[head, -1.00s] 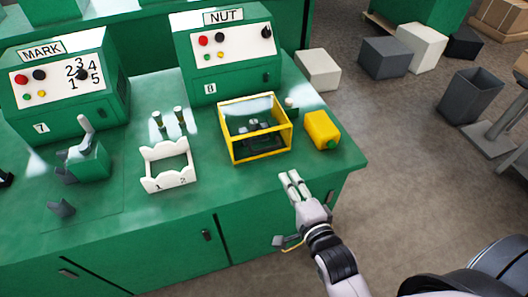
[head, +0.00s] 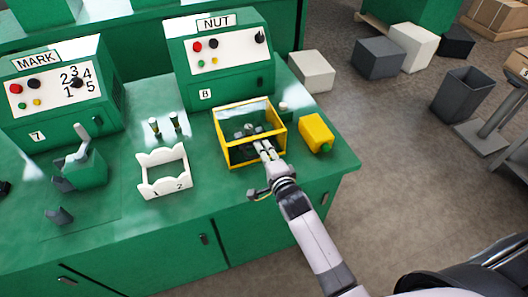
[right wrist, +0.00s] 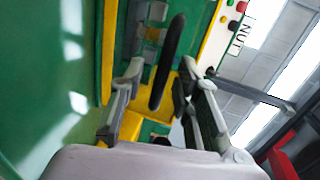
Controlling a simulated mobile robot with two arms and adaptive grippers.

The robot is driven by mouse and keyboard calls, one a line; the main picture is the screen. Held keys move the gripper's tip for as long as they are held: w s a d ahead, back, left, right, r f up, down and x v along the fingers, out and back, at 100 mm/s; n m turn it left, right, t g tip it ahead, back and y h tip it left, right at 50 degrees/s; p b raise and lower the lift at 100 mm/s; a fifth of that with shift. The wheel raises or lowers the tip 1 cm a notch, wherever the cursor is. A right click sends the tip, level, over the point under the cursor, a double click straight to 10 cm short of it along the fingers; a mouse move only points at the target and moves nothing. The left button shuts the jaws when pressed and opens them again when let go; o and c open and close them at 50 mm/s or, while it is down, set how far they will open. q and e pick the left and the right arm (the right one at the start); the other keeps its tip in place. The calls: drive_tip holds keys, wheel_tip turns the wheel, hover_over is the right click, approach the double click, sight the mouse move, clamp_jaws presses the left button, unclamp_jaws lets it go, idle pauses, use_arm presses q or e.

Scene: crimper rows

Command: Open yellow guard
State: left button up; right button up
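The yellow guard (head: 240,141), a box frame with clear panels, stands on the green table in front of the NUT machine (head: 218,60). Dark parts show inside it. My right gripper (head: 264,149) is at the guard's front right side in the head view, overlapping its front bar. In the right wrist view, the fingers of my right gripper (right wrist: 163,75) are spread apart. A dark curved bar (right wrist: 172,50), possibly a handle, lies between them, with yellow guard edges (right wrist: 107,50) around. Whether either finger touches it cannot be told. My left gripper is out of view.
A yellow container (head: 316,134) stands just right of the guard. The MARK machine (head: 58,90) is farther left. The table front is clear.

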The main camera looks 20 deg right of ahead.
drive_tip(key=shift+w, duration=0.2)
clamp_jaws()
idle(0.3)
idle(0.5)
